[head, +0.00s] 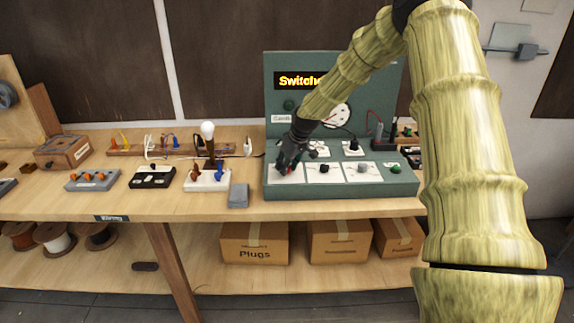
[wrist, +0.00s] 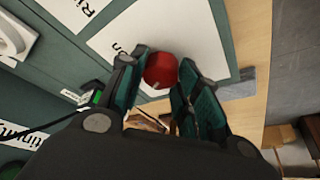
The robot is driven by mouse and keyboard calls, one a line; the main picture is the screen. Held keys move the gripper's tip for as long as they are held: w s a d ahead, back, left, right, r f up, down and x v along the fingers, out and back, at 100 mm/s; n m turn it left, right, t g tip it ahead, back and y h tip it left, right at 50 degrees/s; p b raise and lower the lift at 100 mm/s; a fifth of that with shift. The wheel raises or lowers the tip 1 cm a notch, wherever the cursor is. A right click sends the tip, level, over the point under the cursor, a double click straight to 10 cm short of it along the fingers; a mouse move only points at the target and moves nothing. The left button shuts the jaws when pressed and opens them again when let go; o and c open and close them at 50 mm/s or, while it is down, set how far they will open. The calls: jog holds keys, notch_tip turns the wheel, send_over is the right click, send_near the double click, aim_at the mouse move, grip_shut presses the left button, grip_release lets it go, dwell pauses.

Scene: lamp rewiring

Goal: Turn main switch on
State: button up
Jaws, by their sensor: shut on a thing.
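The green switch panel (head: 268,192) stands on the bench, with a row of white plates bearing knobs along its sloped front. A red knob (wrist: 160,70) sits between the two dark green fingers of my gripper (wrist: 158,84) in the wrist view. In the head view my gripper (head: 288,162) is down at the leftmost plate (head: 274,178), shut on the red knob. The fingers hide most of the knob there. The printing on the plates is mostly cut off, so I cannot tell which knob bears the main switch label.
Other knobs stand to the right: a black one (head: 324,168), a grey one (head: 364,177) and a green one (head: 395,169). A lamp with a white bulb (head: 208,130) and a grey block (head: 239,195) are left of the panel. Cardboard boxes (head: 254,243) sit on the lower shelf.

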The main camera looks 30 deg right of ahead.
jog(key=m+h, duration=0.1)
jog(key=m, duration=0.3)
jog(key=shift+a+r+h, duration=0.1)
jog(key=shift+h, duration=0.3)
jog(key=m+h, duration=0.1)
jog(key=m, duration=0.2)
jog(key=shift+w+m+p, duration=0.1)
jog(key=shift+m+p, duration=0.3)
jog(key=m+g+h, duration=0.1)
jog(key=m, duration=0.2)
jog(key=shift+p, duration=0.3)
jog(key=shift+w+a+m+g+h, duration=0.1)
jog(key=shift+m+g+h, duration=0.5)
jog(key=shift+m, duration=1.3)
jog(key=o, duration=1)
jog(key=v, duration=1.2)
